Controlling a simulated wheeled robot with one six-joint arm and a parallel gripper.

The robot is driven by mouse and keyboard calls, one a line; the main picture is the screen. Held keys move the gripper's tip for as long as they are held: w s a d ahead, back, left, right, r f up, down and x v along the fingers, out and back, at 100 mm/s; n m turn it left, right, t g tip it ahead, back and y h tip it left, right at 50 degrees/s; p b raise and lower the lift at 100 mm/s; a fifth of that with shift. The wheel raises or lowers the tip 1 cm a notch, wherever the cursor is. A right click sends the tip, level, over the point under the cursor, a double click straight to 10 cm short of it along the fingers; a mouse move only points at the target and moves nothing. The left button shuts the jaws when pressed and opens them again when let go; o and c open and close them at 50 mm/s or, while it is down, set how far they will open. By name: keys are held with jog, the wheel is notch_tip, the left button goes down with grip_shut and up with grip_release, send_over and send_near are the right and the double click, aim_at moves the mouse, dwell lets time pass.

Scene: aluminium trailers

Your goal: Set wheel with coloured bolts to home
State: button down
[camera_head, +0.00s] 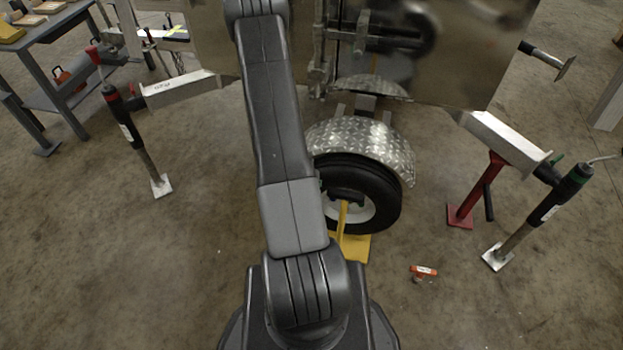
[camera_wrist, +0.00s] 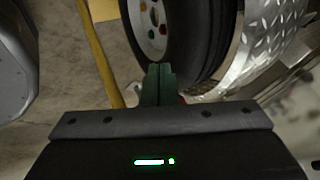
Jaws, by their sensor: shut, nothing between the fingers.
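The wheel (camera_head: 376,192) has a black tyre and a white rim, and sits under a diamond-plate fender on the trailer. In the wrist view the tyre (camera_wrist: 192,45) fills the upper middle, and its white rim (camera_wrist: 146,22) shows coloured bolts, red and green among them. My gripper (camera_wrist: 159,70) is shut and empty, with its dark green fingers together in front of the tyre, just below the rim in the picture. In the head view my arm hides the left part of the wheel, and my fingertips cannot be made out. I cannot tell whether the fingers touch the tyre.
The diamond-plate fender (camera_head: 368,138) covers the wheel's top. A yellow stand (camera_head: 353,246) with an upright bar is close in front of the wheel. An orange tool (camera_head: 423,271) lies on the floor at right. A red stand (camera_head: 477,193) and trailer jacks (camera_head: 548,212) flank the trailer.

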aim_at(332, 179)
jog(key=shift+w+d+f+b, duration=0.1)
jog(key=shift+w+d+f, duration=0.55)
jog(key=shift+w, duration=0.3)
jog(key=shift+w+d+f+b, duration=0.15)
jog(key=shift+w+d+f, duration=0.4)
jog(key=shift+w+f, duration=0.3)
jog(key=shift+w+d+f+b, duration=0.1)
jog(key=shift+w+d+f, duration=0.55)
jog(key=shift+w, duration=0.35)
